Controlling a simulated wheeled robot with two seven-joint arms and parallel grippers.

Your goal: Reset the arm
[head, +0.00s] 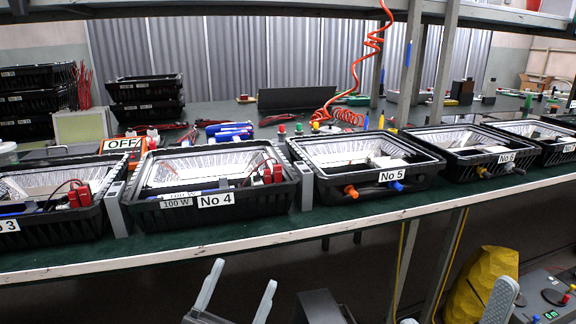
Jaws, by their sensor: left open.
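My left gripper (245,273) is at the bottom of the head view, below the front edge of the bench. Its two pale grey fingers point up and stand apart with nothing between them. It touches none of the housings. A grey finger-like part (500,300) at the lower right may belong to my right gripper; most of it is cut off by the frame, so its jaws cannot be judged.
Black floodlight housings stand in a row on the green bench (245,228), among them No 4 (216,212) and No 5 (408,189). Stacked black trays (145,112) stand behind. A yellow bag (482,285) is below at right. An orange coiled hose (372,45) hangs above.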

